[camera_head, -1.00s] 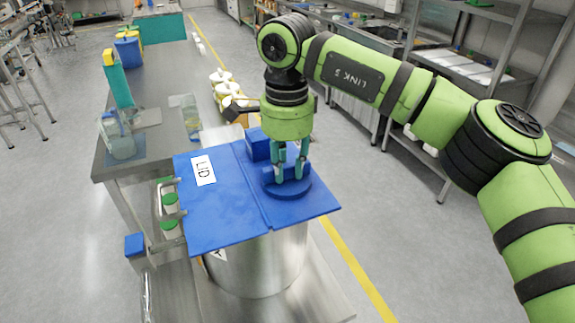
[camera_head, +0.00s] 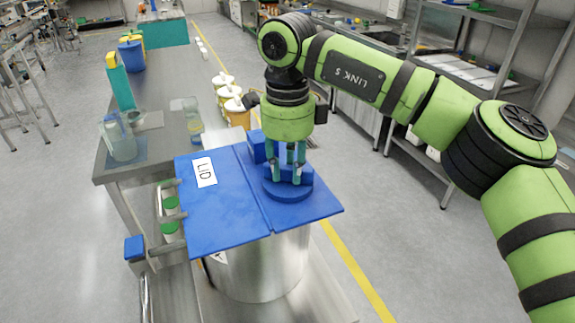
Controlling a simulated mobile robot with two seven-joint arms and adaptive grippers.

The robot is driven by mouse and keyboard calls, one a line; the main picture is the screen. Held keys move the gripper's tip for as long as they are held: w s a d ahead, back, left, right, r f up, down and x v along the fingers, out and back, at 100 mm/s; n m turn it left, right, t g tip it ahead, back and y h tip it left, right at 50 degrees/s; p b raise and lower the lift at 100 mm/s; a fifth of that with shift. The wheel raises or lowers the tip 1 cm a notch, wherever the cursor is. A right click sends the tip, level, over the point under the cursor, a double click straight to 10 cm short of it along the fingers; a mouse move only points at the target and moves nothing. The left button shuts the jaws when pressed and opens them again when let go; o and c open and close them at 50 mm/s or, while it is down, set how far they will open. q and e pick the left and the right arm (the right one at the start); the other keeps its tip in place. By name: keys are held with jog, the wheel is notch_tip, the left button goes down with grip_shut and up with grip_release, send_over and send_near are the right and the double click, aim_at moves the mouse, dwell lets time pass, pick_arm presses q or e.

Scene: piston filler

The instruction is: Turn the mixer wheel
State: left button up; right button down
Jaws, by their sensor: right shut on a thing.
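The mixer wheel (camera_head: 289,190) is a round blue disc with a raised part on top. It sits on the right part of the blue lid of the steel vessel. My right gripper (camera_head: 289,172) points straight down over the wheel. Its teal fingers are shut on the raised part of the wheel, which they partly hide. My left gripper is not in view.
The blue lid (camera_head: 228,217), labelled "LID", covers the steel vessel (camera_head: 262,268). A blue block (camera_head: 257,147) stands behind the wheel, close to my gripper. A steel table (camera_head: 160,85) with bottles and jugs extends behind. Grey floor is clear at right.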

aim_at(289, 169)
jog(key=shift+r, duration=0.1)
jog(key=c, duration=1)
grip_release()
jog(key=shift+d, duration=0.1)
notch_tip(289, 169, up, 12)
